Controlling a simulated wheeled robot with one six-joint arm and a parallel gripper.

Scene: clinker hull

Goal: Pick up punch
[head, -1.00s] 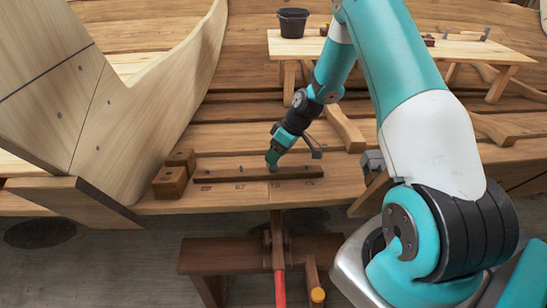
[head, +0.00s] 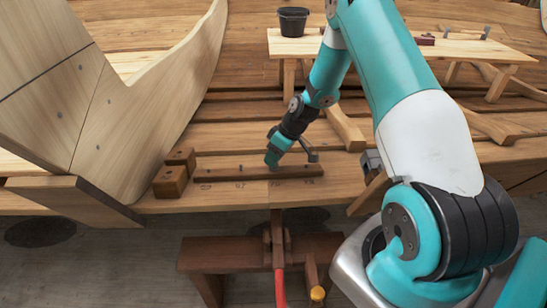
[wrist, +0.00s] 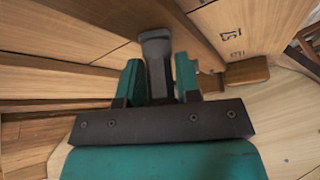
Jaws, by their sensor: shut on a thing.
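The punch (wrist: 157,55) is a dark grey metal tool with a wider end, seen in the wrist view between the two teal fingers of my gripper (wrist: 158,80). The fingers are shut on it. In the head view my gripper (head: 272,160) is at the dark wooden rack (head: 220,173) on the plank.
A short dark peg (head: 241,168) stands in the rack. Wooden blocks (head: 171,181) lie at the rack's left end, beside the pale curved hull timber (head: 150,105). Behind, a bench (head: 400,48) carries a black bucket (head: 292,22). A red-handled tool (head: 280,288) is below.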

